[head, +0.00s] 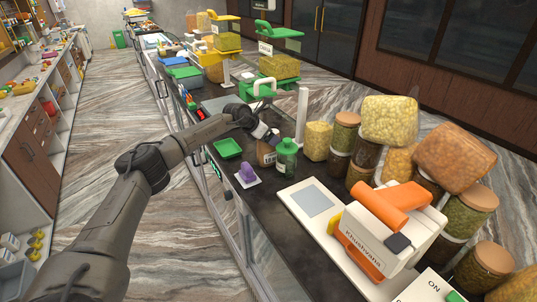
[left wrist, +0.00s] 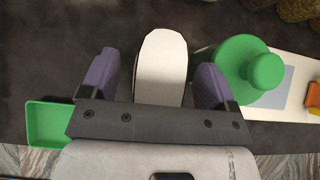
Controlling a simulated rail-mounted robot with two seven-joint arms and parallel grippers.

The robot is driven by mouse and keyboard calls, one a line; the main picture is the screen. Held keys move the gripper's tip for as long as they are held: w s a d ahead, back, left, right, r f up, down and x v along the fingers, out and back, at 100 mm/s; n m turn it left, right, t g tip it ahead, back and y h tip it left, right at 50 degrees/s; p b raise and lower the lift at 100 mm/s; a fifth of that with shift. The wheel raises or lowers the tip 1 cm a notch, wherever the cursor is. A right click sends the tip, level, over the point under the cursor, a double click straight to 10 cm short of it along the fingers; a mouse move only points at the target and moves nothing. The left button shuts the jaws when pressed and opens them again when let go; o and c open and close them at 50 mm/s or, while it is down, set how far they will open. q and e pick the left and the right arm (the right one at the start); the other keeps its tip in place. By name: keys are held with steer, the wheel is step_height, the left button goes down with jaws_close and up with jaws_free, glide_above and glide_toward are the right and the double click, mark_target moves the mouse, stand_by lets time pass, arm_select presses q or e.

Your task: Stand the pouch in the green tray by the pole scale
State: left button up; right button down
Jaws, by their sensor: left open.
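The pouch (head: 267,155), brown with a white part, stands on the dark counter in the head view, left of a green bottle (head: 287,157). In the left wrist view the pouch (left wrist: 161,68) shows a pale rounded top between the two fingers. My left gripper (head: 262,137) is open above it, fingers apart on either side (left wrist: 155,78); contact cannot be told. The empty green tray (head: 228,148) lies left of the pouch and shows at lower left in the left wrist view (left wrist: 45,122). A white pole (head: 301,118) rises behind the bottle. My right gripper is out of view.
The green bottle (left wrist: 248,68) stands close to the right finger. A purple item (head: 247,172) sits on a white card near the counter's front edge. Several jars and bags crowd the back.

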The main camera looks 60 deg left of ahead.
arm_select(q)
steer(key=shift+c, duration=0.2)
steer(key=c, duration=1.4)
steer(key=shift+r, duration=0.15)
